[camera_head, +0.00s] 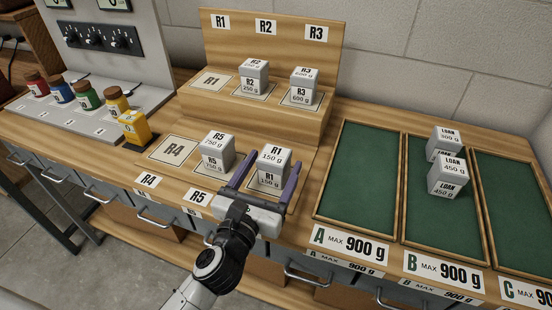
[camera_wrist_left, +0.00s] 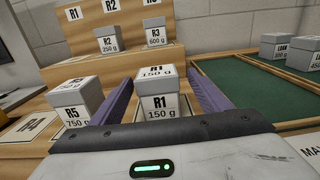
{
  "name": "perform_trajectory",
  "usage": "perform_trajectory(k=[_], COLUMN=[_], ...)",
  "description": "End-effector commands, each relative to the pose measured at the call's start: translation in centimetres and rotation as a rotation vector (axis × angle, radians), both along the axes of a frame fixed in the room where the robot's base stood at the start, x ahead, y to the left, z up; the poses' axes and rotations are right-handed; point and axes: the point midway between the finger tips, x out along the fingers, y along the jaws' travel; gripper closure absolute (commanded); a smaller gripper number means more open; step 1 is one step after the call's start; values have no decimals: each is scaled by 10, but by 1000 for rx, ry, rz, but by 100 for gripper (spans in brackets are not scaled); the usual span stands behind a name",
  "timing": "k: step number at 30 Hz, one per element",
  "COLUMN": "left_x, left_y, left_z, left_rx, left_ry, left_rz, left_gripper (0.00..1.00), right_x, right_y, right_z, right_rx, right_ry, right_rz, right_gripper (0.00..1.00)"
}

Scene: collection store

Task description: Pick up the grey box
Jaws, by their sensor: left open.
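Several grey boxes with white labels are in view. One labelled R1, 150 g (camera_head: 270,167) stands on the lower wooden ledge, right of the grey R5, 750 g box (camera_head: 216,153). My left gripper (camera_head: 268,178) is open, with one purple finger on each side of the R1 box. In the left wrist view the R1 box (camera_wrist_left: 155,104) stands upright between the fingers, with gaps visible on both sides. Its base is partly hidden by the gripper body. My right gripper is not in view.
Grey R2 (camera_head: 253,78) and R3 (camera_head: 302,87) boxes stand on the upper step. Two LOAN boxes (camera_head: 447,174) stand in green tray B (camera_head: 430,245). Green tray A (camera_head: 355,185) is empty. A yellow device (camera_head: 134,127) and several coloured jars stand at left.

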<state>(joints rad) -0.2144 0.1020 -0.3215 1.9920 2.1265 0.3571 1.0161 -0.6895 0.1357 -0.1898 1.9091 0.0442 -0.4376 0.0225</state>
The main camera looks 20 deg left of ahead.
Motion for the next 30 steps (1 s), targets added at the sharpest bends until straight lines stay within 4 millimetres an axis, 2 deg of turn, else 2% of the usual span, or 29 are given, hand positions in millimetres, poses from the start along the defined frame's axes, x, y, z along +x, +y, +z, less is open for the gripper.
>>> perform_trajectory(k=[5,15,23,24,26,30], left_x=[14,59,62,62,62,62], left_y=[0,1,1,1,1,1], left_z=[0,-2,-2,-2,-2,-2], left_rx=[2,1,2,2,2,2], left_ry=[-1,-1,0,0,0,0], left_rz=[0,-1,-1,-1,-1,-1], left_gripper=[30,30,30,31,42,65], right_x=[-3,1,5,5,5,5], right_y=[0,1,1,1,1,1], right_z=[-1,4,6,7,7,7], right_rx=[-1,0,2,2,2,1], right_ry=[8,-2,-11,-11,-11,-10], right_rz=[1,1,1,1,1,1], right_gripper=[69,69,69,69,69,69])
